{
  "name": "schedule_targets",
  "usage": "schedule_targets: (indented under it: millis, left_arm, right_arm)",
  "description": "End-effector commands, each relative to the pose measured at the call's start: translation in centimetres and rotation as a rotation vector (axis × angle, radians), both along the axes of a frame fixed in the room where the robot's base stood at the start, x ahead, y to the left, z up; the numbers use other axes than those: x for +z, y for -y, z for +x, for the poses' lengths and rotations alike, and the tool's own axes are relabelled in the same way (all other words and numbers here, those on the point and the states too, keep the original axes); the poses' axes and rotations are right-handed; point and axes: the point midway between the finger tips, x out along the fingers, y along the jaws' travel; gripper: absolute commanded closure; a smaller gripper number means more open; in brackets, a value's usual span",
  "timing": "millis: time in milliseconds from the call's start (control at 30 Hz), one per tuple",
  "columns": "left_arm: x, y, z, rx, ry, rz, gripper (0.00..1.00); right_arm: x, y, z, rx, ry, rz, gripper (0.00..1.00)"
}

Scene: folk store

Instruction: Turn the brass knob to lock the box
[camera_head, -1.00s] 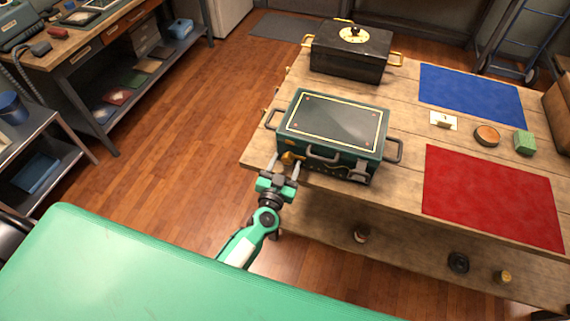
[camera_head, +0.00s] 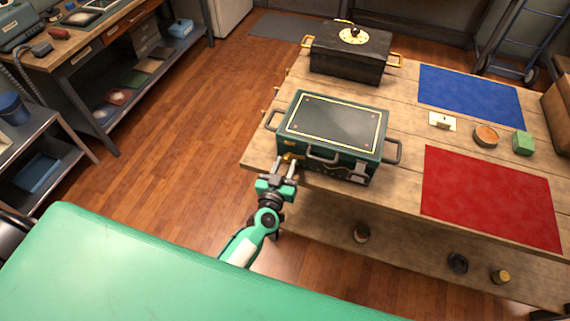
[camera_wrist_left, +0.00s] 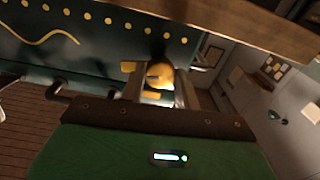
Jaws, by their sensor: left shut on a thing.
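The green box (camera_head: 333,138) with a dark lid and yellow border stands closed on the wooden table. The brass knob (camera_head: 290,157) is on its front face at the left end. My left gripper (camera_head: 286,162) is at that knob with its fingers closed around it. In the left wrist view the rounded brass knob (camera_wrist_left: 160,75) sits between the fingers, partly hidden by them, with the green box (camera_wrist_left: 75,45) behind and to the left. My right gripper is not in view.
A black box with a brass dial (camera_head: 352,50) stands behind the green box. A blue mat (camera_head: 470,93), a red mat (camera_head: 492,195), a round tin (camera_head: 486,136) and a green block (camera_head: 522,143) lie to the right. A green surface (camera_head: 150,275) fills the foreground.

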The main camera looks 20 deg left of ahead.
Motion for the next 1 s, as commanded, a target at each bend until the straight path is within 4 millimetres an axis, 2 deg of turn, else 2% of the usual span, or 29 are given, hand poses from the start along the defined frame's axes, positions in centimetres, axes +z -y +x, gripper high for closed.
schedule_targets:
  millis: [400,1000]
  left_arm:
    - [0.14,-0.01,0.03,0.001,-0.013,-0.393,0.91]
    - [0.08,-0.12,0.04,0.001,-0.030,-0.960,0.91]
  right_arm:
    - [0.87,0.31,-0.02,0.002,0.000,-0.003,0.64]
    - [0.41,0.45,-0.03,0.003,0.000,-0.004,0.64]
